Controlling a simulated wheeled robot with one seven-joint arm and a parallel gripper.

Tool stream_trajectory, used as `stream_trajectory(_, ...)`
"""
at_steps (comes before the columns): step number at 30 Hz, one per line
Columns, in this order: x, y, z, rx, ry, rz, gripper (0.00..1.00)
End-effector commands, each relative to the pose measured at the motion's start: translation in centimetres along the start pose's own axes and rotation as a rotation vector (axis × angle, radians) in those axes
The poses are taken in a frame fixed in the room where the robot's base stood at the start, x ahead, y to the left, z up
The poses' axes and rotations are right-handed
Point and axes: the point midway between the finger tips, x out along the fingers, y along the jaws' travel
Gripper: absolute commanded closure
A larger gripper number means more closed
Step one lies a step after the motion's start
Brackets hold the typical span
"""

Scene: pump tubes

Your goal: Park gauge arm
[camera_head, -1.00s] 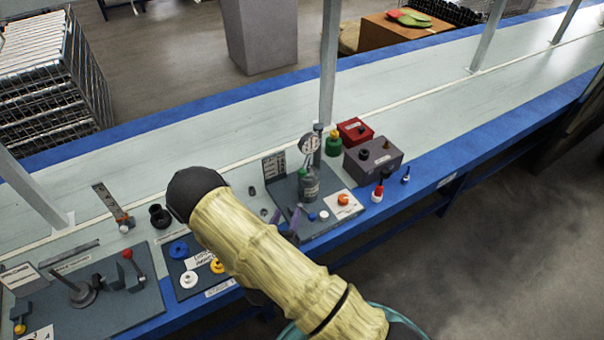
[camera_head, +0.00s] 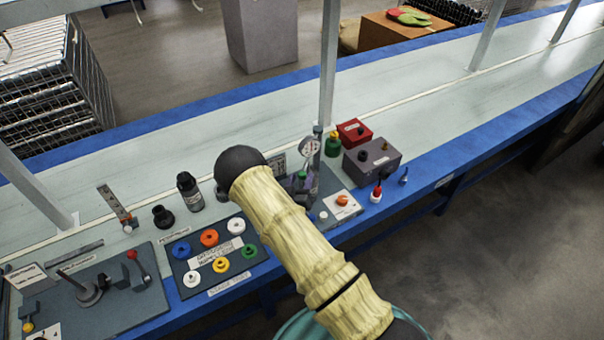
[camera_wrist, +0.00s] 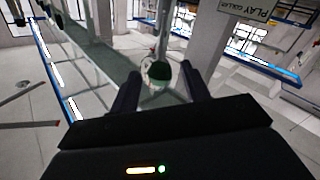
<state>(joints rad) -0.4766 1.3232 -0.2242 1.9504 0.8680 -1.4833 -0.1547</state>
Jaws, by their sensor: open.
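The round white gauge (camera_head: 309,146) sits at the top of a grey post (camera_head: 318,160) on a dark fixture plate, just right of my arm's dark rounded joint in the head view. A small green part (camera_head: 302,174) shows below the gauge. In the wrist view my gripper (camera_wrist: 160,88) is open, with its two dark fingers apart. A dark green round-topped part (camera_wrist: 159,71) appears between the fingers; contact cannot be told. My arm hides much of the fixture in the head view, and the gripper's fingers cannot be made out clearly there.
Right of the fixture are a grey box (camera_head: 372,159), a red box (camera_head: 354,131) and a green bottle (camera_head: 333,146). Left are a plate of coloured knobs (camera_head: 225,284), a black bottle (camera_head: 188,191) and a lever panel (camera_head: 125,305). The conveyor surface behind (camera_head: 200,135) is clear.

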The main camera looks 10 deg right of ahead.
Motion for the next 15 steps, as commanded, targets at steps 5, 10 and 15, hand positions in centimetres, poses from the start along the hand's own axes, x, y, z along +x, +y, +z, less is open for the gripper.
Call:
stream_trajectory(5,2.0,0.0,-0.1,0.000,0.001,0.001,0.53)
stream_trajectory(10,2.4,0.0,0.0,0.000,0.000,0.000,0.53)
stream_trajectory(15,2.3,0.0,0.0,0.000,0.000,0.000,0.55)
